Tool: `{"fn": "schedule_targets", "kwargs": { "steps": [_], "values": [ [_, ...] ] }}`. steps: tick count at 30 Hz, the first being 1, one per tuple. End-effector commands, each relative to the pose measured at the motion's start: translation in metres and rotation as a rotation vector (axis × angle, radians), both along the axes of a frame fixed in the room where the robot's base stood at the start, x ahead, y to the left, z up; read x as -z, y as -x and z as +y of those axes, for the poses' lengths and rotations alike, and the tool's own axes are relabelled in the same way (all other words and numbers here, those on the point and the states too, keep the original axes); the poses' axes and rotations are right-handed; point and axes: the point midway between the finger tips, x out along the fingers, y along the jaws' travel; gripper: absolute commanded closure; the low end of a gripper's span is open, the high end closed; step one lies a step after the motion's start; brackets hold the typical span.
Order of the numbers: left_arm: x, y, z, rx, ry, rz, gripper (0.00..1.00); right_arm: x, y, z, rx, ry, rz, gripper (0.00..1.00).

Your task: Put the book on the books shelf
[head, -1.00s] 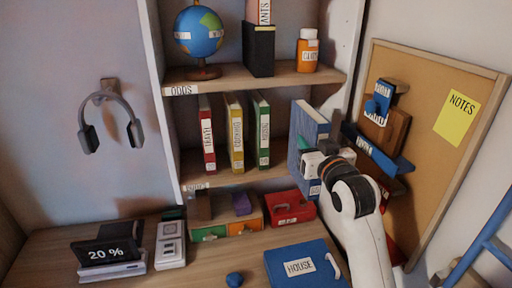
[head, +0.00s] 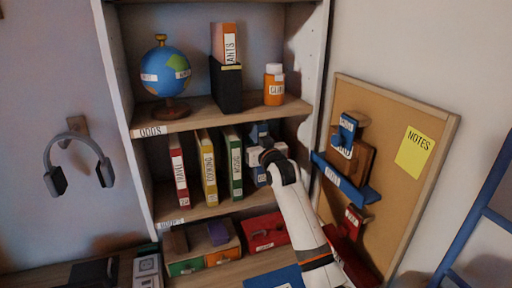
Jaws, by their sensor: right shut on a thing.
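The blue book (head: 260,176) is upright in the middle bay of the shelf unit, just right of the green book (head: 234,163). My right gripper (head: 262,152) is shut on it and hides most of it. I cannot tell whether its bottom rests on the board. The books shelf (head: 205,210) also holds a red travel book (head: 179,170) and a yellow cooking book (head: 207,168), both upright. My left gripper is not in view.
The shelf above holds a globe (head: 165,74), a black holder (head: 226,88) and an orange jar (head: 274,86). Below are small drawers (head: 222,257) and a red box (head: 265,232). A corkboard (head: 390,165) with hanging blocks is on the right.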

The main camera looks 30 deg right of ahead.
Motion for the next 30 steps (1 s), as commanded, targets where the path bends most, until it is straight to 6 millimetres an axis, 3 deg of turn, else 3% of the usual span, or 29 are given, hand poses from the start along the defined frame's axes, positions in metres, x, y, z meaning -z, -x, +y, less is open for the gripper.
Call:
{"fn": "schedule_targets", "kwargs": {
  "steps": [3, 12, 22, 23, 24, 27, 30],
  "values": [
    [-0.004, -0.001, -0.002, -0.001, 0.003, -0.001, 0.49, 0.000, -0.004, -0.001, 0.000, 0.001, -0.004, 1.00],
    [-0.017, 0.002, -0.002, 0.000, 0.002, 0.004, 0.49, 0.032, -0.004, -0.001, 0.000, 0.001, -0.004, 1.00],
    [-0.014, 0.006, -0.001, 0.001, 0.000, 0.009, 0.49, 0.036, -0.003, -0.001, 0.000, 0.002, -0.006, 1.00],
    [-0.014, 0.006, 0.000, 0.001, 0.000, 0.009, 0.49, 0.038, -0.003, -0.001, 0.000, 0.001, 0.000, 0.68],
    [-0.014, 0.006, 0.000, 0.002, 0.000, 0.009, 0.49, 0.038, -0.003, -0.001, 0.000, 0.001, 0.000, 0.61],
    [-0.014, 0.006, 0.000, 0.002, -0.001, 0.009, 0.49, 0.038, -0.003, -0.001, 0.000, 0.001, 0.001, 0.49],
    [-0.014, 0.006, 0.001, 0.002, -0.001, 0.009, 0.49, 0.038, -0.003, -0.001, 0.000, 0.001, 0.001, 0.49]
  ]
}}
